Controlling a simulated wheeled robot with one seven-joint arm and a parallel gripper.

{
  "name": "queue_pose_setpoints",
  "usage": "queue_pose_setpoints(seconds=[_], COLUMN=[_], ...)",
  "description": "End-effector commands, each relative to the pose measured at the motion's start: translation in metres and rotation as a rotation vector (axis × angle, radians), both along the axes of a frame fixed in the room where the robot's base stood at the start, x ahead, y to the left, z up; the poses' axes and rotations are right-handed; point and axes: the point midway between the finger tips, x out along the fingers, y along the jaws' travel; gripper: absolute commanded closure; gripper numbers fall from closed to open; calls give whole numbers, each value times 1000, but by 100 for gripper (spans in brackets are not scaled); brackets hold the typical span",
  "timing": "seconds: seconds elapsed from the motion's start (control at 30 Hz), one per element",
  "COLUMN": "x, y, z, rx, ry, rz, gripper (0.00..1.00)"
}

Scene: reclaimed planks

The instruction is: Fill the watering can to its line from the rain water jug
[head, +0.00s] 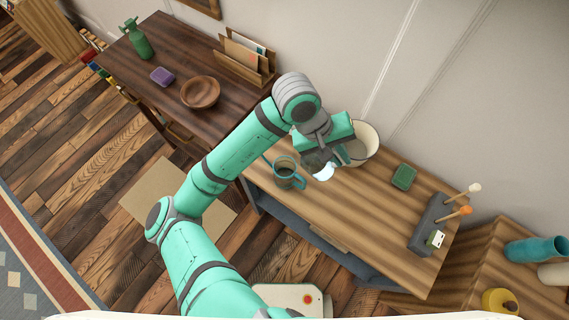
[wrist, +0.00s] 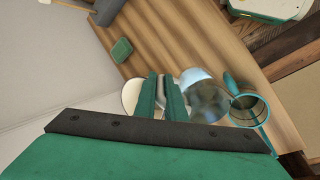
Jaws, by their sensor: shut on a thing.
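My gripper (head: 327,148) is above the wooden table and shut on what looks like the handle of a clear jug. In the wrist view the gripper (wrist: 163,92) has a grey piece between its fingers. The see-through jug (wrist: 208,98) shows pale blue, perhaps water; in the head view the jug (head: 318,164) is partly hidden by the gripper. A teal-rimmed vessel with a side handle, which I take for the watering can (head: 287,175), stands to the jug's left; it also shows in the wrist view (wrist: 247,106). I cannot make out its fill line or the jug's tilt.
A cream pot (head: 366,134) stands close behind my gripper. A green block (head: 403,177) and a grey holder (head: 430,225) with tools are farther right on the table (head: 345,205). The dark desk at left carries a wooden bowl (head: 200,92) and a green bottle (head: 139,42).

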Motion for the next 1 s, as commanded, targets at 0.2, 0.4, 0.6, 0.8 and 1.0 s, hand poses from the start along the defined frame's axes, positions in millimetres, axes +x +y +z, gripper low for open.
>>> queue_pose_setpoints(seconds=[0.2, 0.4, 0.6, 0.8, 1.0], x=[2, 2, 2, 2, 2], y=[15, 21, 21, 21, 21], z=[13, 18, 18, 18, 18], rx=[-111, -177, -199, -220, -243], ry=[11, 20, 21, 23, 27], rz=[8, 3, 3, 0, -2], gripper=[100, 100, 100, 100, 100])
